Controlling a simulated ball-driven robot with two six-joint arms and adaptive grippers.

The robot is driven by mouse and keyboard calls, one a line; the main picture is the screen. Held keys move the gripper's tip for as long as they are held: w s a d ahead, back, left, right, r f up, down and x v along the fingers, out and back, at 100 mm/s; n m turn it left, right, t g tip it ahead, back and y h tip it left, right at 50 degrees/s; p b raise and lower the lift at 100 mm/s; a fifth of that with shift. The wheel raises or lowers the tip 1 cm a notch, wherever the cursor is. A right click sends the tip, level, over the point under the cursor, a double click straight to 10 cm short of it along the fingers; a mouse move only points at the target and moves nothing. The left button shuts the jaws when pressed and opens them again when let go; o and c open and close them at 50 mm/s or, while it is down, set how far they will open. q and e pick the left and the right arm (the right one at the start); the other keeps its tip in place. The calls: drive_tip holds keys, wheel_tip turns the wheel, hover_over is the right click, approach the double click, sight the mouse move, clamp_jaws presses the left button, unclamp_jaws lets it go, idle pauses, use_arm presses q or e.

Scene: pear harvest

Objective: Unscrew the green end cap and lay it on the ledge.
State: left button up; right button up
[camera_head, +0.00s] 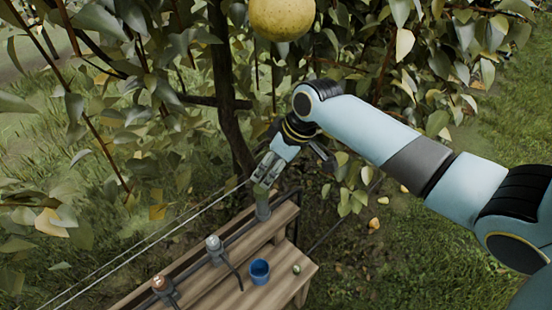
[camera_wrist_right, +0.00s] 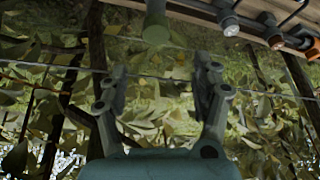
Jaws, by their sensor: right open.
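The green end cap (camera_head: 261,190) sits on the upright end of a pipe (camera_head: 263,210) at the far end of the wooden bench. In the right wrist view the cap (camera_wrist_right: 155,31) shows at the top, beyond the fingertips and roughly between them. My right gripper (camera_head: 266,170) is open and close to the cap; the head view does not show whether they touch. In the right wrist view the gripper (camera_wrist_right: 161,70) has nothing between its fingers. The wooden ledge (camera_head: 225,292) is the lower step of the bench. My left gripper is not in view.
A blue cup (camera_head: 259,272) and a small pale-green round thing (camera_head: 296,268) stand on the ledge. A grey-topped fitting (camera_head: 214,244) and a copper-topped one (camera_head: 159,284) sit along the pipe. A yellow pear (camera_head: 282,16) hangs above. Leafy branches and thin wires surround the arm.

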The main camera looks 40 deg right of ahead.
sight(261, 189)
drive_tip(key=shift+o, duration=0.2)
drive_tip(key=v, duration=0.3)
drive_tip(key=shift+a+r, duration=0.1)
drive_tip(key=w+f+m+h+b, duration=0.1)
drive_tip(key=f+m+b, duration=0.1)
drive_tip(key=f+m, duration=0.1)
drive_tip(key=w+a+f+m+h+b, duration=0.1)
drive_tip(key=f+m+b, duration=0.1)
drive_tip(key=f+m, duration=0.2)
drive_tip(key=w+f+m+h+b, duration=0.2)
drive_tip(key=f+m, duration=0.1)
drive_tip(key=f, duration=0.2)
drive_tip(key=shift+w+a, duration=0.1)
drive_tip(key=shift+a, duration=0.15)
drive_tip(key=shift+g, duration=0.3)
